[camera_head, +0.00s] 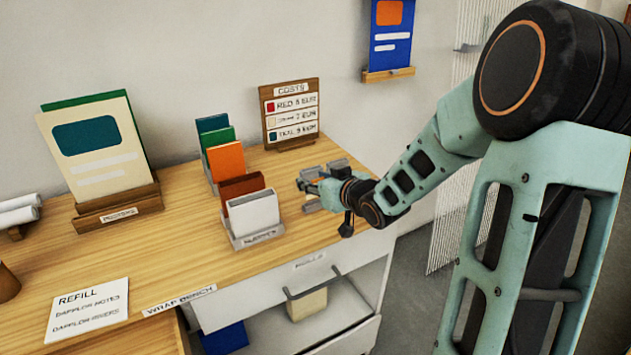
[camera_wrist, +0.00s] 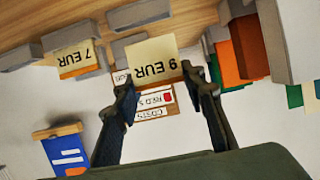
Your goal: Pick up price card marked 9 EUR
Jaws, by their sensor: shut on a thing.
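The price card marked 9 EUR (camera_wrist: 152,58) is a cream card with an orange edge, seen upside down in the wrist view. It sits between the two fingers of my gripper (camera_wrist: 163,84), which is shut on it. In the head view my gripper (camera_head: 322,184) is low over the right end of the wooden bench, beside small grey blocks. The card cannot be made out there. A similar card marked 7 EUR (camera_wrist: 76,60) stands in a grey holder to the left in the wrist view.
A grey rack of coloured cards (camera_head: 242,240) stands left of my gripper. A wooden costs board (camera_head: 291,144) stands behind it, near the wall. The bench (camera_head: 165,255) between the stand and rack is mostly clear.

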